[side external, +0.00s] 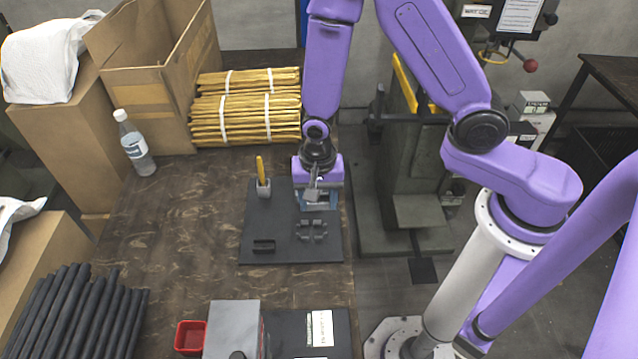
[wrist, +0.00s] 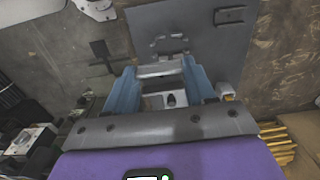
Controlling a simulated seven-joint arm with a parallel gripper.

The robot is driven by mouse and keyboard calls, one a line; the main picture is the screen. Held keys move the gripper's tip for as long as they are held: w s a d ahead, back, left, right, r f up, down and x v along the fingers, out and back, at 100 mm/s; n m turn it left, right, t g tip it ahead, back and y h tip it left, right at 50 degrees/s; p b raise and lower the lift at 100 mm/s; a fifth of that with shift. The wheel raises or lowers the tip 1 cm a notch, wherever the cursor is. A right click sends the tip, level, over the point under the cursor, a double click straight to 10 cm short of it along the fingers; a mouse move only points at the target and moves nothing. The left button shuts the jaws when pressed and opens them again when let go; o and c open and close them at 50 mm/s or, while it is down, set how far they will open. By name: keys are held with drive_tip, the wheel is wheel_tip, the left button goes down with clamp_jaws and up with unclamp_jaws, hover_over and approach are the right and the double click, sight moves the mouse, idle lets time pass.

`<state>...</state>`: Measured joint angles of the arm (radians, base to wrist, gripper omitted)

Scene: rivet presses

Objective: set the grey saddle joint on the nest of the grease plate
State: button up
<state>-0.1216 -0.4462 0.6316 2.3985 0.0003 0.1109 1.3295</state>
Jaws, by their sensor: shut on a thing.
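My gripper (side external: 318,198) has blue fingers, which also show in the wrist view (wrist: 160,85). It is shut on the grey saddle joint (wrist: 160,70), which lies between the fingers and is partly hidden by them. The gripper is over the far right part of the dark grease plate (side external: 285,215). The nest (side external: 312,230), a set of dark raised brackets on the plate, is empty and sits nearer the camera than the gripper. In the wrist view, the nest (wrist: 170,44) shows just beyond the fingertips. I cannot tell how high the joint is above the plate.
A grey holder (side external: 263,188) with a yellow-handled tool stands on the plate left of my gripper. A dark slotted block (side external: 264,246) sits at its near left. A grey box (side external: 233,328) and red bin (side external: 190,337) stand nearer the camera. A bottle (side external: 135,145) stands far left.

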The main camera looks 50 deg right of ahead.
drive_tip(key=w+d+r+n, duration=0.2)
drive_tip(key=d+r+n, duration=0.25)
drive_tip(key=d, duration=0.35)
drive_tip(key=w+d+r+n, duration=0.2)
drive_tip(key=d+r+n, duration=0.25)
drive_tip(key=d, duration=0.25)
drive_tip(key=n, duration=0.9)
hover_over(239, 204)
drive_tip(key=f, duration=1.9)
drive_tip(key=shift+s+d+f, duration=0.1)
drive_tip(key=shift+s, duration=0.3)
drive_tip(key=shift+w+f, duration=0.3)
drive_tip(key=shift+f, duration=1.65)
drive_tip(key=shift+f, duration=0.1)
